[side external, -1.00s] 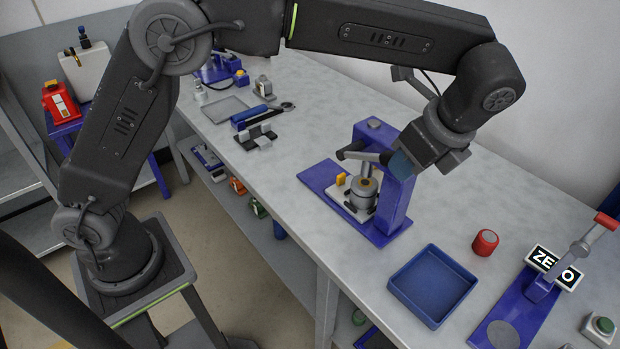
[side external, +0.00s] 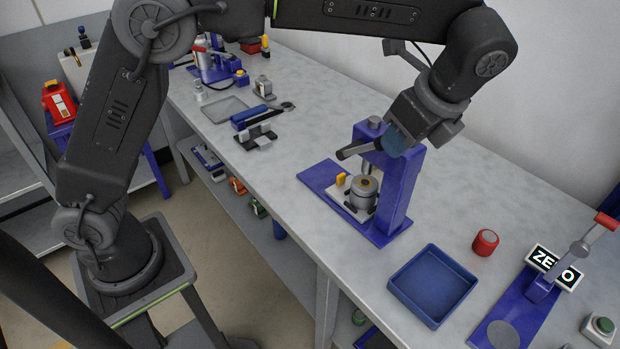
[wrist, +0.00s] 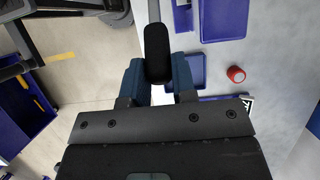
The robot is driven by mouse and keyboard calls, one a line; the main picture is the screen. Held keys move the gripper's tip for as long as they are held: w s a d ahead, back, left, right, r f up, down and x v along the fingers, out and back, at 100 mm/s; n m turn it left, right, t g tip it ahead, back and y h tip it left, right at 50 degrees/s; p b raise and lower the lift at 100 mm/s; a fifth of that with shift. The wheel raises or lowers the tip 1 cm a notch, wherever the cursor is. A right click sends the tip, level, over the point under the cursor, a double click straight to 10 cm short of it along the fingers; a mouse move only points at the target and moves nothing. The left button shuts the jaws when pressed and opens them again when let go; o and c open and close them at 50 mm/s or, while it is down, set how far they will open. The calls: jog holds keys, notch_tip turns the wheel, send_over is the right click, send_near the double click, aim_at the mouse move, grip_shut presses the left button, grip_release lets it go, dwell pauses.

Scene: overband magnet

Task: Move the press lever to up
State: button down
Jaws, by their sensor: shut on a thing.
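The blue press (side external: 400,192) stands on the bench in the side external view, with a grey cylindrical part and a yellow piece on its base plate. Its lever (side external: 358,150) runs from a dark end at the left of the press head towards my gripper (side external: 398,143), tilted slightly up to the right. In the wrist view, the lever's black grip (wrist: 157,52) sits between the two blue fingertips of my gripper (wrist: 158,78), which is shut on it.
An empty blue tray (side external: 433,286) and a red cylinder (side external: 485,243) lie to the right of the press. Another blue lever device (side external: 527,308) with a ZERO sign (side external: 553,268) stands further right. A black holder (side external: 256,137) and a grey tray (side external: 225,110) lie left.

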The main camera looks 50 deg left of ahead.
jog(key=shift+a+r, duration=1.25)
jog(key=shift+a, duration=0.1)
jog(key=c, duration=1.4)
grip_release()
jog(key=shift+a, duration=0.1)
jog(key=o, duration=0.6)
jog(key=shift+c, duration=0.2)
jog(key=shift+d, duration=0.2)
jog(key=d+r, duration=0.3)
jog(key=d, duration=0.3)
